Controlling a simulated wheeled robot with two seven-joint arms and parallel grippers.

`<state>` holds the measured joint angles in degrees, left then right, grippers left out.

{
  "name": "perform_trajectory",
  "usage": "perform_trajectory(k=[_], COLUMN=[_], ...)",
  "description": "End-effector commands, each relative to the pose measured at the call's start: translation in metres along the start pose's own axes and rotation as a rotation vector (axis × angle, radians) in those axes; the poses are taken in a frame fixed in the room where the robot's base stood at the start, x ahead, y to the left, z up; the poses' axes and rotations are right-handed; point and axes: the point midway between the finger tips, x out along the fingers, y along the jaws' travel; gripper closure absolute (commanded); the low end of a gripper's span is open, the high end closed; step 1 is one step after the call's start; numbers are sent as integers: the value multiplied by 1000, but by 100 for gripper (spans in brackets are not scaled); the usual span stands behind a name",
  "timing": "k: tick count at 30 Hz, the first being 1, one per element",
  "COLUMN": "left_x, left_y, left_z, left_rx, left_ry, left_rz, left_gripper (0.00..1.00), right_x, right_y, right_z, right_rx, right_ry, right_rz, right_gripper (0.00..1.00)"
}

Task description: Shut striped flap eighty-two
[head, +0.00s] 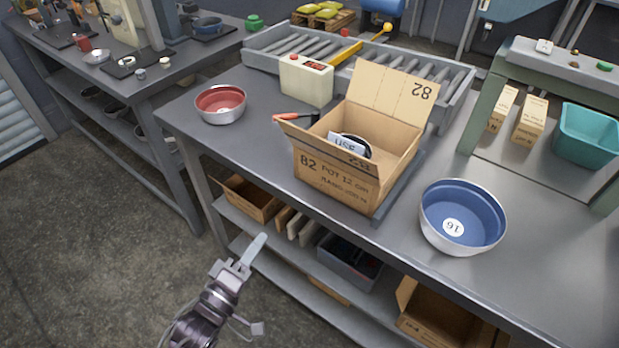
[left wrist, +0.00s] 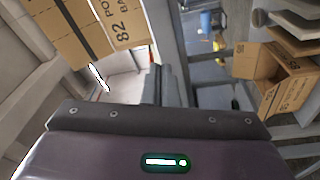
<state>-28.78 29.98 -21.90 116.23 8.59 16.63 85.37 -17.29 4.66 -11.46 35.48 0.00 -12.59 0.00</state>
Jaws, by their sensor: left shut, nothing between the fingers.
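An open cardboard box (head: 335,182) marked 82 stands on the workbench. Its tall back flap (head: 395,92), marked 82, stands up and leans back. I cannot make out stripes on any flap for sure. A dark round pan (head: 362,142) with a white label lies inside, partly hidden. My left gripper (head: 247,258) is shut and empty, in front of the bench, below and left of the box, apart from it. The box's printed side (left wrist: 112,25) also shows in the left wrist view. My right gripper is not in view.
A blue bowl (head: 462,213) marked 16 stands right of the box, a red bowl (head: 220,103) at the left. A cream device (head: 306,80) and a roller conveyor (head: 440,85) are behind. Open boxes and a grey bin (head: 350,265) fill the lower shelf.

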Motion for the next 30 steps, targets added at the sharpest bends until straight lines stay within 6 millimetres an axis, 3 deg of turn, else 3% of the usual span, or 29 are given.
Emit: perform_trajectory(k=[1, 3, 6, 9, 17, 30], left_x=[0, -3, -9, -12, 8, 86], left_y=[32, 75, 118, 141, 159, 189], left_z=[6, 9, 10, 11, 9, 10], left_rx=[-84, -192, -304, -364, -381, -377], left_ry=[-15, -36, -66, -84, -88, -88], left_rz=[93, 196, 296, 347, 365, 362], left_gripper=[100, 100, 100, 100, 100, 100], right_x=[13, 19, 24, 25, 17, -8], right_y=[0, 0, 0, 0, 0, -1], right_z=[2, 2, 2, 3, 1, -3], right_rx=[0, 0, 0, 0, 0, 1], right_ry=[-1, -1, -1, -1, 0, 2], right_rz=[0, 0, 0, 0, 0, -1], right_gripper=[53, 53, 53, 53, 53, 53])
